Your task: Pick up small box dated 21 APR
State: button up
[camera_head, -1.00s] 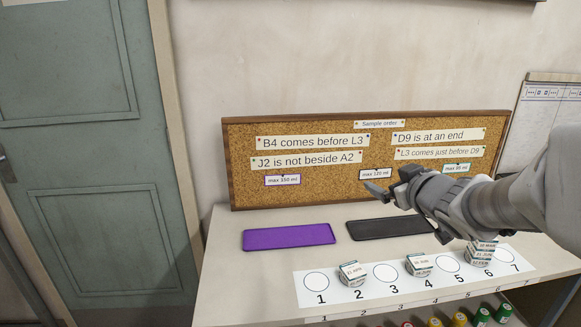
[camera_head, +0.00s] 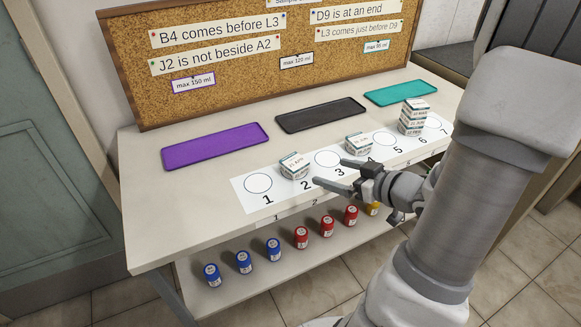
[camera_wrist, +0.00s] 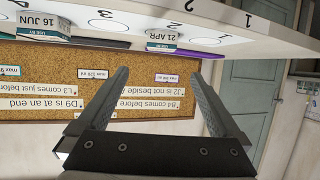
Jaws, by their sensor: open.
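The small box dated 21 APR (camera_head: 294,166) is white with a printed date label and sits on spot 2 of the numbered white strip (camera_head: 239,196). In the wrist view the gripper (camera_wrist: 158,72) is spread wide, with a visible gap to the box. Nothing hides the box.
Another box (camera_head: 358,144), dated 16 JUN in the wrist view, sits on spot 4. A stack of boxes (camera_head: 413,118) stands on spot 6. Purple (camera_head: 215,147), black (camera_head: 320,115) and teal (camera_head: 400,93) trays lie behind. Several coloured jars (camera_head: 301,238) stand on the lower shelf.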

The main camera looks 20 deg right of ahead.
jog(key=b, duration=0.3)
send_near(295, 161)
jog(key=x, duration=0.5)
jog(key=shift+d+f, duration=0.1)
jog(key=shift+f, duration=0.05)
jog(key=b+x, duration=0.2)
jog(key=x, duration=0.3)
jog(key=shift+b, duration=0.4)
jog(key=c, duration=1.3)
jog(key=shift+c, duration=0.2)
